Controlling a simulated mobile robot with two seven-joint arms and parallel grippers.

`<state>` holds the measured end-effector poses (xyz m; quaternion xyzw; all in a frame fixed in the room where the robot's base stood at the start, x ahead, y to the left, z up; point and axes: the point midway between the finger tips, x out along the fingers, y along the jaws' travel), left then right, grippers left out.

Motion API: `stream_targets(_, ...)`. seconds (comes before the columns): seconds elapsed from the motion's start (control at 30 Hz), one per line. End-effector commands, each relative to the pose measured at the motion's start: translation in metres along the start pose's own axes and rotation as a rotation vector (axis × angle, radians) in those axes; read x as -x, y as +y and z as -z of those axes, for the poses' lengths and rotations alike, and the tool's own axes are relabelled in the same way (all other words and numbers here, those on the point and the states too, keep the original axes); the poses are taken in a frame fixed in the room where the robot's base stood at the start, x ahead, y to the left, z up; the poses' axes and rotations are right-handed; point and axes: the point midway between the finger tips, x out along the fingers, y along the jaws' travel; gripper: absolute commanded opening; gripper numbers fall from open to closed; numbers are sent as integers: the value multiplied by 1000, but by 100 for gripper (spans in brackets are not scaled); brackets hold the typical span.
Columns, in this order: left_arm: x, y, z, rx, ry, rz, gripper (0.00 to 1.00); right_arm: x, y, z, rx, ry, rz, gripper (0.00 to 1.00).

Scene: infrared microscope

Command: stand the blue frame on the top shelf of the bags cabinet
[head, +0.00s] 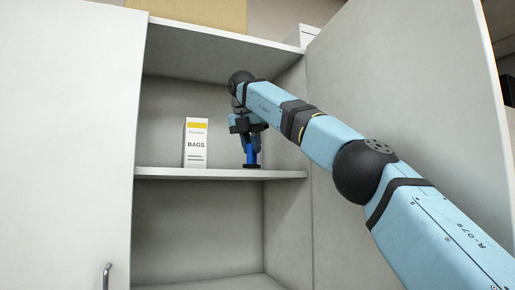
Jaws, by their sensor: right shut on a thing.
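The cabinet stands open, and its top shelf (215,174) shows in the middle of the head view. My right arm reaches in from the right. My right gripper (251,148) points down over the right part of this shelf and is shut on the blue frame (252,158). The frame is upright, with a dark base at or just above the shelf; I cannot tell whether it touches. My fingers hide its upper part. My left gripper is not in view.
A white box marked BAGS (196,143) with a yellow band stands on the same shelf, left of the frame, with a gap between. The open doors (70,140) flank the cabinet on both sides. The lower compartment (195,235) looks empty.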

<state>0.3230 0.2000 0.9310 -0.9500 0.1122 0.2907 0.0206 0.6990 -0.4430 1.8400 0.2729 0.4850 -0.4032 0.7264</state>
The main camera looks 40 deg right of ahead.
Motion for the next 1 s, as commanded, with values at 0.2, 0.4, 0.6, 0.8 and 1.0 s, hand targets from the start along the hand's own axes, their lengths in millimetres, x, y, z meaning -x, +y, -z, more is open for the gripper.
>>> stream_targets(0.2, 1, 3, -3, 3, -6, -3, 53, -5, 6, 4, -3, 0, 3, 0)
stream_targets(0.4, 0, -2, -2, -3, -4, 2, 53, -5, 5, 4, -3, 0, 3, 0)
stream_targets(0.6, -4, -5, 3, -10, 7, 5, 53, -6, 5, 4, -3, 0, 3, 33)
stream_targets(0.8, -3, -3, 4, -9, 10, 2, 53, -6, 5, 4, -3, 0, 3, 42)
stream_targets(1.0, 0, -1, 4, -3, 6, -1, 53, -4, 5, 3, -3, 0, 3, 42)
